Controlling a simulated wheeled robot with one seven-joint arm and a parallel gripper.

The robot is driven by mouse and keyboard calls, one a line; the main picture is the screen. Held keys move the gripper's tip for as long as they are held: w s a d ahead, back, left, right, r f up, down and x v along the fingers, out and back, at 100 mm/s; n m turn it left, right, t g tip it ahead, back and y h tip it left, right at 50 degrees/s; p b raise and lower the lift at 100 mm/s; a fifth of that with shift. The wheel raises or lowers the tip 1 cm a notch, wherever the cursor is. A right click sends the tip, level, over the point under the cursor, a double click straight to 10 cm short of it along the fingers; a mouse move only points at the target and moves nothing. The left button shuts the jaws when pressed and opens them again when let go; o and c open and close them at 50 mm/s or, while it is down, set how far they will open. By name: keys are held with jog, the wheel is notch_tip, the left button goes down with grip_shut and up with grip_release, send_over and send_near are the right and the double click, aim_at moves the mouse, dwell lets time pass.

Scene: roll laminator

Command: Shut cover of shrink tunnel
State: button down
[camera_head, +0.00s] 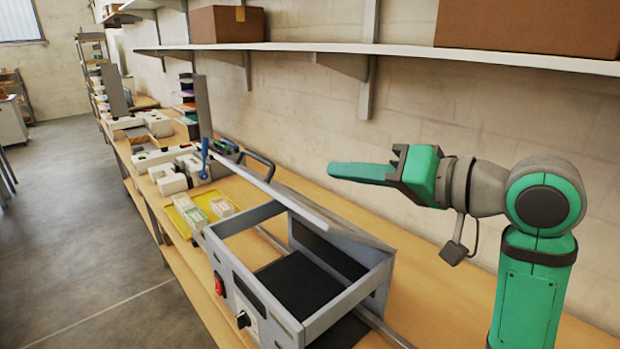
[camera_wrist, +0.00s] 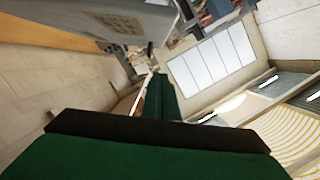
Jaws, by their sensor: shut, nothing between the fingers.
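The shrink tunnel (camera_head: 245,300) is a grey box on the wooden bench, with a red switch and a dark knob on its front. Its cover (camera_head: 330,222) is a grey panel that stands raised and tilted, so the dark inside (camera_head: 300,283) shows. My gripper (camera_head: 335,171) is shut and empty, its green fingers pointing left, above the bench on the wall side of the cover. It looks apart from the cover. In the wrist view the shut fingers (camera_wrist: 160,97) show in the middle. A grey surface at the top left there may be part of the tunnel.
A yellow tray (camera_head: 188,222) with small packs lies beyond the tunnel. A blue-handled tool (camera_head: 205,155) stands near it, and white machines (camera_head: 165,165) stand farther along. A shelf (camera_head: 470,58) with cardboard boxes (camera_head: 530,27) runs along the wall above my arm. The floor at left is clear.

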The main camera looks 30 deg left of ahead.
send_over(293, 200)
jog(key=w, duration=0.2)
jog(key=shift+w+d+f, duration=0.15)
jog(key=shift+d+f, duration=0.05)
jog(key=shift+f, duration=0.8)
jog(key=shift+s+a+f, duration=0.15)
jog(key=shift+s+f, duration=0.5)
jog(key=shift+f, duration=0.35)
jog(key=shift+s+a+f, duration=0.1)
jog(key=shift+s+f, duration=0.4)
jog(key=shift+s, duration=0.05)
jog(key=shift+w, duration=0.1)
